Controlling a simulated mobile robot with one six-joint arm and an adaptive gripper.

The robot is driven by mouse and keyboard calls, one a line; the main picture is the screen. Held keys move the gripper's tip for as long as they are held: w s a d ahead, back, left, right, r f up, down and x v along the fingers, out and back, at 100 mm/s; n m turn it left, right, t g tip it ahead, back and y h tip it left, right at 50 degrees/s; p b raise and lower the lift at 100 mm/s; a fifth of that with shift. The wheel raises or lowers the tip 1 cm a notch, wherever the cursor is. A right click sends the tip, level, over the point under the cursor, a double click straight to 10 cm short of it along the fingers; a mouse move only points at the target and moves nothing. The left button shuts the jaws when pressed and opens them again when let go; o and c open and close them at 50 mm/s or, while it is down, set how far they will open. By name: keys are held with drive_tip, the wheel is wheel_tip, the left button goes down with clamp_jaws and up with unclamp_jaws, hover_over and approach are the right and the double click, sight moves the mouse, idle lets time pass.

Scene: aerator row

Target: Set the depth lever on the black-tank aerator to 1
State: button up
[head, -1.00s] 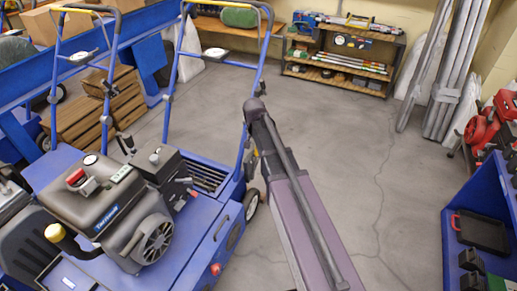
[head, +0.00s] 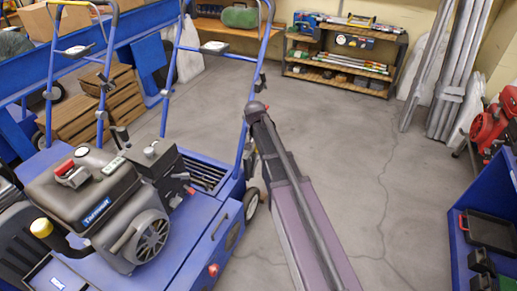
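A blue aerator (head: 190,235) with a dark grey-black tank (head: 88,190) stands at the left in the head view. Its tank has a red cap (head: 66,167) and a blue label. A dark control box (head: 157,163) and small dark levers (head: 121,137) sit behind the tank. I cannot tell which part is the depth lever, and no scale number is readable. My gripper is not visible.
Part of another machine (head: 22,232) shows at the left edge. A wooden crate (head: 82,110) stands behind the aerator's handlebar. A tool shelf (head: 343,72) is at the back, and a blue bench (head: 478,205) is at the right. The grey floor between is clear.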

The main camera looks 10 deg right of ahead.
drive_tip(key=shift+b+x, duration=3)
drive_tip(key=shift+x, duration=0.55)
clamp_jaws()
